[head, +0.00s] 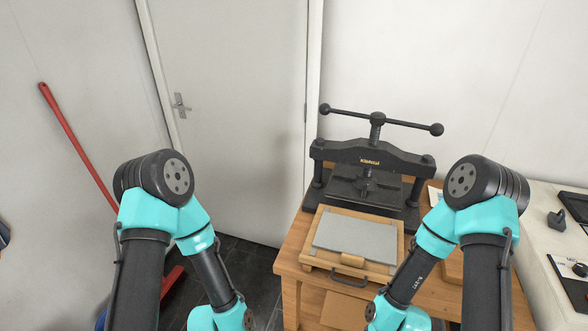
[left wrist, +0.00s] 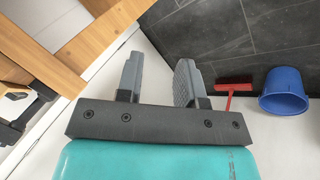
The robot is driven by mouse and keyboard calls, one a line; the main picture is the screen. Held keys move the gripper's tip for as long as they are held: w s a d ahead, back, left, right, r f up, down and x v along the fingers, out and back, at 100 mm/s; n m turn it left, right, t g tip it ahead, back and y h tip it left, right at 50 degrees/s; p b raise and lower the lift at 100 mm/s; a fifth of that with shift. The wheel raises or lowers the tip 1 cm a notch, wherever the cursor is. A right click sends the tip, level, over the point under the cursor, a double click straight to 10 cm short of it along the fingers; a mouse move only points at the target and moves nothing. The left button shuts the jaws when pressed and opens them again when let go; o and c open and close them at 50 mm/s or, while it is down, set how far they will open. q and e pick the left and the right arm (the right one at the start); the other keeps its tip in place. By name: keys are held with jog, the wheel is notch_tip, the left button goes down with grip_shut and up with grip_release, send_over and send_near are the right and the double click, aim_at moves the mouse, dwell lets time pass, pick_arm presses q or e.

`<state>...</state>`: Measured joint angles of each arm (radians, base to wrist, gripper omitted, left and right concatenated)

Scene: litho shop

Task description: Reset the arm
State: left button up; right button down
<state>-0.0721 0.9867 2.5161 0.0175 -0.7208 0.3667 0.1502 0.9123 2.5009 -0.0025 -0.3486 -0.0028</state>
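In the head view both of my arms show as teal and black links, the left arm at left and the right arm at right. Neither gripper's fingers show there. In the left wrist view my left gripper (left wrist: 158,80) has its two grey fingers apart with a clear gap and nothing between them. Dark floor tiles and a white surface lie behind it. My right gripper is out of view below the head frame.
A black press (head: 368,160) with a long handle stands on a wooden table (head: 289,262), behind a framed grey slab (head: 355,235). A red-handled tool (head: 75,145) leans at left. A blue bucket (left wrist: 284,92) stands near the tiles. A white door (head: 232,110) is behind.

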pick_arm(q)
jog(key=s+a+f+m+g, duration=0.1)
jog(key=s+a+m+g, duration=0.1)
jog(key=s+a, duration=0.3)
jog(key=a+g, duration=0.1)
jog(key=a, duration=0.1)
jog(key=shift+a+f, duration=0.25)
jog(key=shift+a, duration=0.1)
